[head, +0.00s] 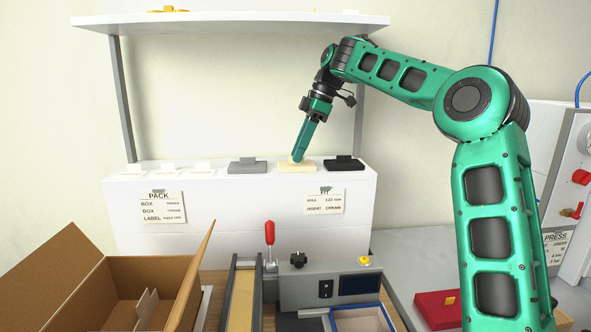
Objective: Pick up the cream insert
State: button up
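The cream insert (290,167) is a flat, pale block with a small raised tab, lying on the white ledge between a grey insert (248,164) and a black insert (343,164). My gripper (298,157) points down over the cream insert, with its green fingertips at the insert's tab. The fingers overlap in this view, so I cannot tell whether they are open or shut, or whether they touch the tab. The tab is partly hidden behind the fingertips.
Several white inserts (168,168) lie at the ledge's left. A shelf (240,20) with grey posts is above. An open cardboard box (60,280), a red-handled clamp (269,232), a blue-rimmed tray (388,312) and a red block (436,312) stand in front.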

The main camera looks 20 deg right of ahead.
jog(key=shift+a+f, duration=0.1)
jog(key=shift+f, duration=0.1)
grip_shut()
jog(key=shift+r, duration=0.8)
jog(key=shift+s, duration=1)
jog(key=s+a, duration=0.1)
jog(key=s, duration=0.6)
jog(key=s+a, duration=0.2)
jog(key=s, duration=0.6)
jog(key=shift+s+a, duration=0.25)
jog(key=shift+s, duration=0.05)
